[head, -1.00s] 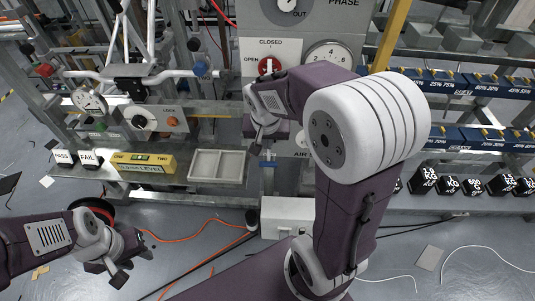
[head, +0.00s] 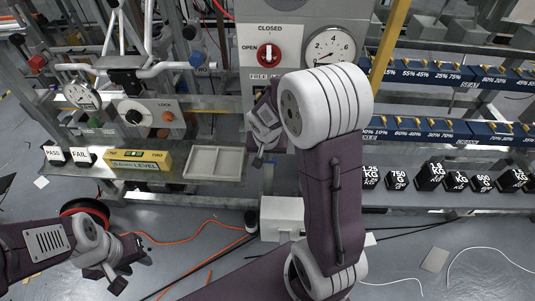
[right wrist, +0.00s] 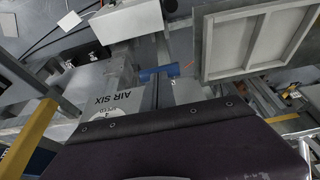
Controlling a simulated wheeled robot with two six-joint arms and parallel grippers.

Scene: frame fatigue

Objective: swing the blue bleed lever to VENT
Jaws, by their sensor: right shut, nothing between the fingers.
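In the right wrist view a blue lever (right wrist: 160,72) sticks out beside a pale panel (right wrist: 130,102) marked AIR SIX. In the head view my right gripper and forearm hide the lever. My right gripper (head: 258,161) is shut and empty, with its tips just below the shelf edge. I cannot tell whether it touches the lever. No VENT mark is legible. My left gripper (head: 128,272) hangs low at the left, away from the panel; its jaw gap is unclear.
A red knob (head: 267,53) and a gauge (head: 328,48) sit above my right gripper. A white box (head: 282,216) stands below. Several black weights (head: 430,177) line the right shelf.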

